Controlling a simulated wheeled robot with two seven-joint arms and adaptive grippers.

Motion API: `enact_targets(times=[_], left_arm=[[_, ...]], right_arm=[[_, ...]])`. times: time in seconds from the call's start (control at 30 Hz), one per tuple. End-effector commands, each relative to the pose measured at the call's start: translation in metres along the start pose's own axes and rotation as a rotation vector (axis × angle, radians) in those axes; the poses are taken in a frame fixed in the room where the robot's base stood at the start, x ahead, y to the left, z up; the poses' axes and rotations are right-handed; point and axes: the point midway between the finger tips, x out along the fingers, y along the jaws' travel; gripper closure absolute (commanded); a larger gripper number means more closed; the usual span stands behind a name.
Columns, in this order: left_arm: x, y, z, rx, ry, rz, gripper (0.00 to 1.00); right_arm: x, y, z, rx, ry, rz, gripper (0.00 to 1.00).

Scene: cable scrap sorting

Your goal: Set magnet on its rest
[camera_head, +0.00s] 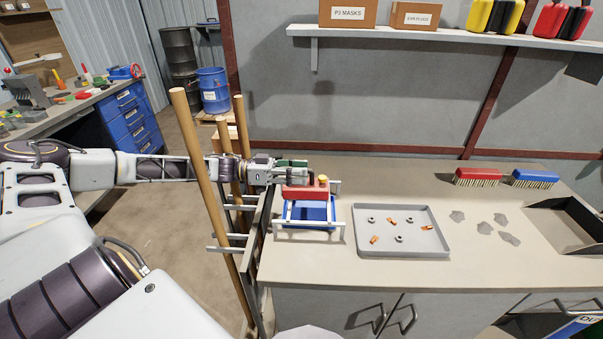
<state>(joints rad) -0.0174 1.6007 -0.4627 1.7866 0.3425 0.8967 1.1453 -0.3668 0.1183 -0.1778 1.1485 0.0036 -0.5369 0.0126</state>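The magnet (305,192) is a red block with a yellow knob on top. It is over the back part of its rest (310,225), a white railed frame with a blue inside, at the left end of the workbench. My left gripper (300,172) reaches in from the left at the top of the magnet and appears shut on it. The fingertips are small and partly merge with the magnet and a dark green part. I cannot tell whether the magnet touches the rails. My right gripper is not in view.
Right of the rest is a grey tray (362,240) with several nuts and copper pieces. Beyond lie grey scraps (485,228), a red brush (477,174), a blue brush (535,176) and a dark bin (545,225). Wooden poles (205,190) stand by the bench's left edge, close to my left arm.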

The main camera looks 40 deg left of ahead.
Motion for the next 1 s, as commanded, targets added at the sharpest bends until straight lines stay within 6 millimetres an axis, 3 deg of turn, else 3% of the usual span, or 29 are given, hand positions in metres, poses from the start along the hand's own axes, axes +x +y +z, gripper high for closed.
enact_targets(times=[0.7, 1.0], left_arm=[[-0.056, -0.001, -0.001, 0.002, 0.0, -0.001, 0.65], [-0.062, -0.001, 0.0, 0.001, 0.001, -0.001, 0.65]], right_arm=[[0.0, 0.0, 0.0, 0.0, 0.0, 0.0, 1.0], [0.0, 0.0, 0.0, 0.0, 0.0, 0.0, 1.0]])
